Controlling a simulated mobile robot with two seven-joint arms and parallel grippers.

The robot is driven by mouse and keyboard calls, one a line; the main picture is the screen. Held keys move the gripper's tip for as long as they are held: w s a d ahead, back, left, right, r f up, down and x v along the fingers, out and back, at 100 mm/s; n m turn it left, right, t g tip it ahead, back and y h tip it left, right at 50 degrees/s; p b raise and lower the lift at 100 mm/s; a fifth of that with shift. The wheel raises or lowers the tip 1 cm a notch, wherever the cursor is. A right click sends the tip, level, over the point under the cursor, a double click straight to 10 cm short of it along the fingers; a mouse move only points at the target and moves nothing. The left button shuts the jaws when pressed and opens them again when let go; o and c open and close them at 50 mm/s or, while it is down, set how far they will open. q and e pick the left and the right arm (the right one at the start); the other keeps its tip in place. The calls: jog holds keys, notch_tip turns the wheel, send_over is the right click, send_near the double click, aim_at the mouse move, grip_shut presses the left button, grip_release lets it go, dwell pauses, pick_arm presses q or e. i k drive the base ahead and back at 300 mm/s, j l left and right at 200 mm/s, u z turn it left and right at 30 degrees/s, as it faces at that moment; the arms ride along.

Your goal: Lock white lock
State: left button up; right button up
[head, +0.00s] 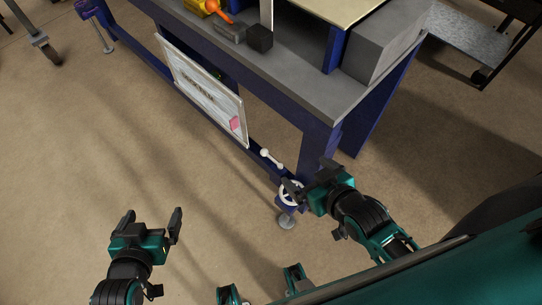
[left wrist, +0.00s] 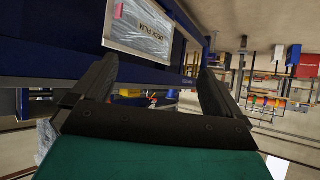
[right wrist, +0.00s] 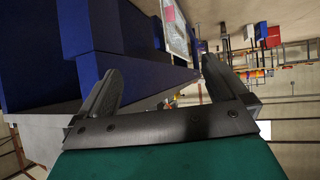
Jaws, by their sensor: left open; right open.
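A small white lever-like piece (head: 271,159) lies along the dark blue lower frame of the workbench in the head view. A white ring-shaped wheel (head: 285,197) sits at the frame's near corner, above a grey round foot (head: 286,222). I cannot tell which of these is the white lock. My right gripper (head: 308,175) is open and empty, close to the wheel and partly covering it; contact cannot be told. My left gripper (head: 152,215) is open and empty over the floor, well left of the wheel. Neither white piece shows clearly in the wrist views.
The blue workbench with a grey top (head: 297,80) fills the upper middle. A framed panel with a pink tag (head: 205,88) hangs on its side. A cart (head: 475,45) stands at the upper right. The floor (head: 70,150) at left is clear.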

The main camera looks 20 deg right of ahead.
aim_at(263, 151)
jog(key=k, duration=0.65)
jog(key=u, duration=2.25)
jog(key=k+l, duration=0.3)
jog(key=l, duration=0.15)
jog(key=k+l, duration=0.3)
jog(key=l, duration=0.15)
jog(key=k+l, duration=0.3)
jog(key=l, duration=0.2)
jog(key=k+l, duration=0.3)
jog(key=l, duration=0.15)
jog(key=k+l, duration=0.3)
jog(key=l, duration=0.15)
